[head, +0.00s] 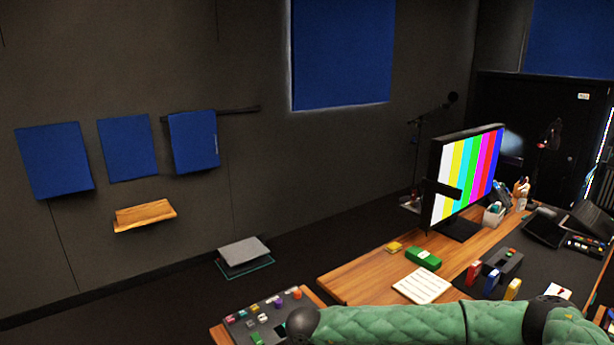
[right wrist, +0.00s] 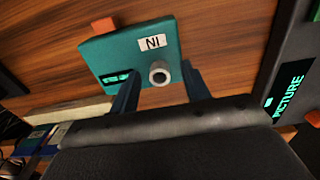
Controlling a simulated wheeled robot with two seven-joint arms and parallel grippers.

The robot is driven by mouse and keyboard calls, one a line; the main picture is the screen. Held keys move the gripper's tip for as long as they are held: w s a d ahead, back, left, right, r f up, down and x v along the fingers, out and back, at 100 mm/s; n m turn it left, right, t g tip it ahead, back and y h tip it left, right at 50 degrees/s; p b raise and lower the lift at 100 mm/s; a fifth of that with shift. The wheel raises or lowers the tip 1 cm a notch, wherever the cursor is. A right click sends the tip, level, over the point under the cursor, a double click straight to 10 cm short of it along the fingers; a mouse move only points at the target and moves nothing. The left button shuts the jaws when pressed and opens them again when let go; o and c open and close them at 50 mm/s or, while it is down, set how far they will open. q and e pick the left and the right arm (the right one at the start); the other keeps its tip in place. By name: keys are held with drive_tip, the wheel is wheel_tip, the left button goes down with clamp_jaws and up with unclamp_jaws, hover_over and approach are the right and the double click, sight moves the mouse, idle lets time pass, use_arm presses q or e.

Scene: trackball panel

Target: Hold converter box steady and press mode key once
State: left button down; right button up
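A teal box (right wrist: 105,50) that looks like the converter box sits on the wood desk in the right wrist view. It carries a white label with upside-down lettering, a small lit green display, a round metal connector (right wrist: 159,73) and an orange key (right wrist: 104,25) at its far edge. My right gripper (right wrist: 162,82) has its two dark blue fingers apart at the near edge of the box, with the connector between them and clear of both. Contact with the box cannot be told. In the head view I cannot pick out this box. My left gripper is not in view.
A dark unit (right wrist: 291,90) lettered PICTURE stands right of the teal box. In the head view, the desk holds a colour-bar monitor (head: 466,179), a green box (head: 423,258), a notepad (head: 422,286) and small coloured blocks. My green-sleeved arm crosses the bottom.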

wheel_tip(320, 180, up, 12)
idle(0.7)
drive_tip(key=o, duration=0.3)
idle(0.3)
drive_tip(key=shift+r+b, duration=0.55)
drive_tip(key=shift+r, duration=2.45)
drive_tip(key=shift+r+b, duration=0.35)
drive_tip(key=shift+r, duration=1.65)
